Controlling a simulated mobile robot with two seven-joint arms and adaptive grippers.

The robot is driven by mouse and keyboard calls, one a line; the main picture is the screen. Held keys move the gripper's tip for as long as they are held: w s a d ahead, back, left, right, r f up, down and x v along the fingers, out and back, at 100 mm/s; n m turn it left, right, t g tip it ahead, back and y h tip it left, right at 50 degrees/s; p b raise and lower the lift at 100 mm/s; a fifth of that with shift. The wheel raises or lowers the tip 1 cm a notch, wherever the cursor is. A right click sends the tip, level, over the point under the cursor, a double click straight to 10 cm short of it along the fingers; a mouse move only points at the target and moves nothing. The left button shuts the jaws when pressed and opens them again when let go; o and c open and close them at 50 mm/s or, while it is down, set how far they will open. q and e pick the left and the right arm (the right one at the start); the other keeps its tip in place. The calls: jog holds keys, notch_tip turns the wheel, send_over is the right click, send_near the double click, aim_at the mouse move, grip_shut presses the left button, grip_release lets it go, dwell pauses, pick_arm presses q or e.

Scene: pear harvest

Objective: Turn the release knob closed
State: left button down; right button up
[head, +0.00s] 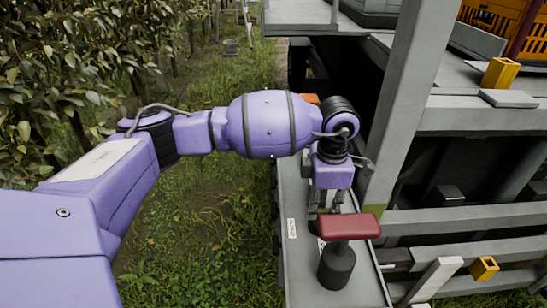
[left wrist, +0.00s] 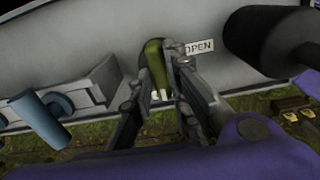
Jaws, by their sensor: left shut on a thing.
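The release knob (left wrist: 155,62) is a green elongated handle in the left wrist view, against a grey panel (left wrist: 100,35). An OPEN label (left wrist: 198,47) sits just right of it. My left gripper (left wrist: 161,78) is shut on the knob, with one finger on each side of it. In the head view my left gripper (head: 325,203) points down over a narrow grey ledge, behind a red-topped post. The knob cannot be made out in the head view. My right gripper is out of both views.
The red-topped dark post (head: 348,226) stands close in front of the gripper. A grey upright beam (head: 405,95) rises just to the right. A blue cylinder (left wrist: 43,120) shows at the left in the wrist view. Grass (head: 205,200) lies open on the left.

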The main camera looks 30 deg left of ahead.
aim_at(322, 209)
pick_arm(q)
jog(key=shift+w+d+r, duration=0.1)
jog(key=shift+w+r, duration=0.05)
jog(key=shift+r, duration=0.05)
jog(key=c, duration=1.7)
grip_release()
notch_tip(322, 209, up, 12)
